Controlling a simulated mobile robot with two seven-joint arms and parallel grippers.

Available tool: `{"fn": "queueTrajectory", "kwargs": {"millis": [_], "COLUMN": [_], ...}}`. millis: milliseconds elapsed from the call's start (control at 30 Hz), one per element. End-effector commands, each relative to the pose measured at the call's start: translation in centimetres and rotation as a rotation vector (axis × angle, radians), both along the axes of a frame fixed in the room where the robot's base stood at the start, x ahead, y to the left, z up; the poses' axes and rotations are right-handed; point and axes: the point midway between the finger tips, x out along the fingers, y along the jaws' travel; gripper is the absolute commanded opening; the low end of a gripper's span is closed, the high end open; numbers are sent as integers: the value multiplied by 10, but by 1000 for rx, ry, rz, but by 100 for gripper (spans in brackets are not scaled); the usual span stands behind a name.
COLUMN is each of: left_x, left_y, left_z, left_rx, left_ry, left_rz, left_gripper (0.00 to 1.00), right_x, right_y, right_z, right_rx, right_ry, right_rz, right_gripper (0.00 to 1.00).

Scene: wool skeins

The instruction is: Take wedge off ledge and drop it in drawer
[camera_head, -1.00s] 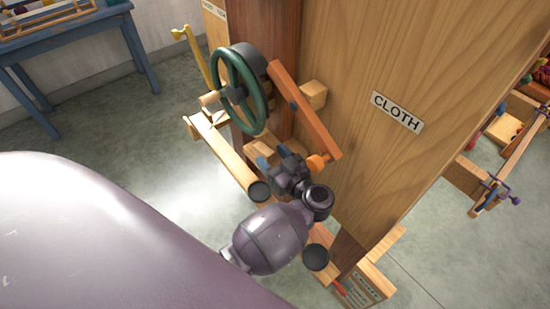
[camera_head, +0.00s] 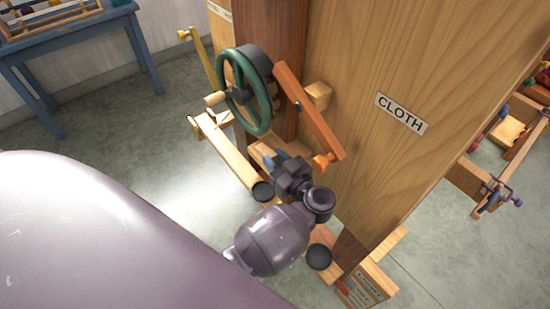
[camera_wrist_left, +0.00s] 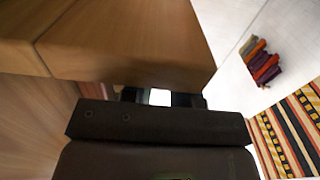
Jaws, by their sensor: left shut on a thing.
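My left gripper (camera_head: 277,160) is at the foot of the wooden post, below the green wheel, with its blue fingertips beside a light wooden ledge (camera_head: 263,149). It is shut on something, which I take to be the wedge. The hand hides most of the held piece in the head view. In the left wrist view, a small pale patch shows between the dark fingers (camera_wrist_left: 160,97), close under a wooden block; I cannot tell whether it is the wedge. I cannot make out the drawer for certain. My right gripper is not in view.
A green handwheel (camera_head: 244,91) and an orange-brown slanted bar (camera_head: 308,110) stand close above the hand. A wide wooden panel labelled CLOTH (camera_head: 401,114) rises to the right. A wooden box with a card (camera_head: 367,286) is at lower right. A blue table (camera_head: 75,40) is far left.

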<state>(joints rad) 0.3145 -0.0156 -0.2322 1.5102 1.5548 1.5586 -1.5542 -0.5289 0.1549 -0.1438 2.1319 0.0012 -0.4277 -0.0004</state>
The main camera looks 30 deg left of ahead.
Motion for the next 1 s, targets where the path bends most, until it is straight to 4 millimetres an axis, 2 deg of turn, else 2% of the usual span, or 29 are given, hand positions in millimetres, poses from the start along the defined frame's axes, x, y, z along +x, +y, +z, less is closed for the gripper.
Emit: {"fn": "queueTrajectory", "kwargs": {"millis": [367, 400, 567, 1000], "left_x": [-2, -2, -1, -2], "left_y": [1, 1, 1, -1], "left_z": [-1, -1, -1, 0], "left_rx": [0, 0, 0, 0], "left_ry": [1, 1, 1, 0], "left_rz": [-1, -1, -1, -2], "left_gripper": [6, 35, 58, 58], "right_x": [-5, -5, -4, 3], "right_y": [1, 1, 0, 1], "right_z": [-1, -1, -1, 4], "right_rx": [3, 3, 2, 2], "right_ry": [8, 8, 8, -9], "right_rz": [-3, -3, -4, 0], "right_gripper": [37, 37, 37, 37]}}
